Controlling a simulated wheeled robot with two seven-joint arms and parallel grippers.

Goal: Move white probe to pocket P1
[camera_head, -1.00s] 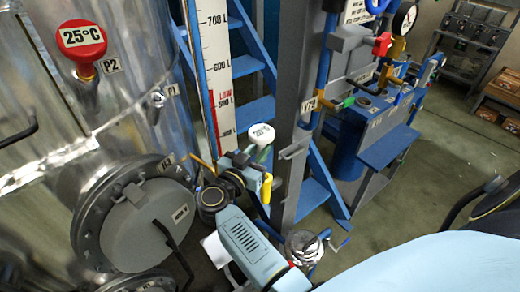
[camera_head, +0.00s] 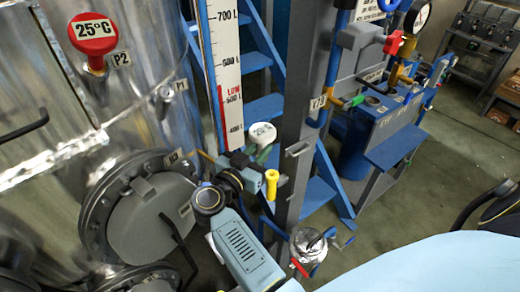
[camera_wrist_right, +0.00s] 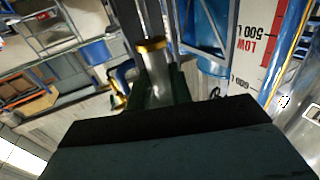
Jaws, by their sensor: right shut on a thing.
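The white probe (camera_head: 262,132) has a white round head and shows in the middle of the head view, in front of the blue ladder. My right gripper (camera_head: 264,153) is shut on it just below the head, with green fingers partly visible. In the right wrist view the dark fingers close around a silver shaft with a yellow ring (camera_wrist_right: 151,44). Pocket P1 (camera_head: 166,95) is a small metal fitting on the steel tank, left of the probe and apart from it. Its label P1 is beside it. My left gripper is not in view.
A red probe (camera_head: 92,35) reading 25°C sits in pocket P2 on the tank (camera_head: 135,50). A round hatch (camera_head: 150,215) is below. A level scale (camera_head: 228,70), blue ladder (camera_head: 268,105) and grey post (camera_head: 296,150) stand close to the held probe.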

